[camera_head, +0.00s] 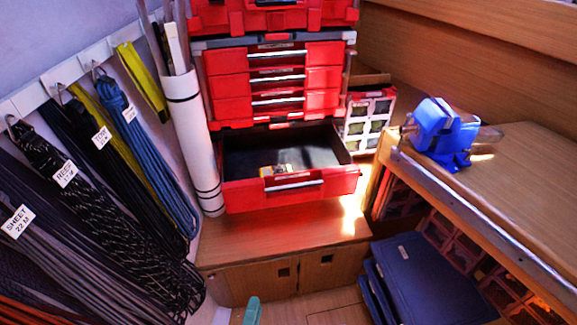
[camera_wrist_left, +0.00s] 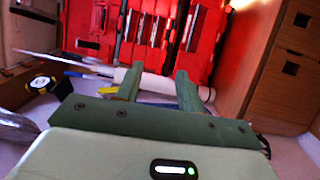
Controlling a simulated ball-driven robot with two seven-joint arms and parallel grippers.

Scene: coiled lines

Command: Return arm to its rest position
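My left gripper (camera_wrist_left: 158,82) shows in the left wrist view with its two green fingers apart. I see nothing held between them; a white roll shows behind them in the background. In the head view only a small teal tip of the left gripper (camera_head: 252,311) shows at the bottom edge, over the floor, below the wooden cabinet. The rest of the left arm is out of the head view. My right gripper and right arm are in neither view.
A red drawer (camera_head: 290,187) stands pulled out from the red tool chest (camera_head: 275,85), with a small yellowish item inside. Coiled lines (camera_head: 90,190) hang at left beside a white roll (camera_head: 192,140). A blue vise (camera_head: 440,130) sits on the right bench. Dark blue cases (camera_head: 430,280) stand below.

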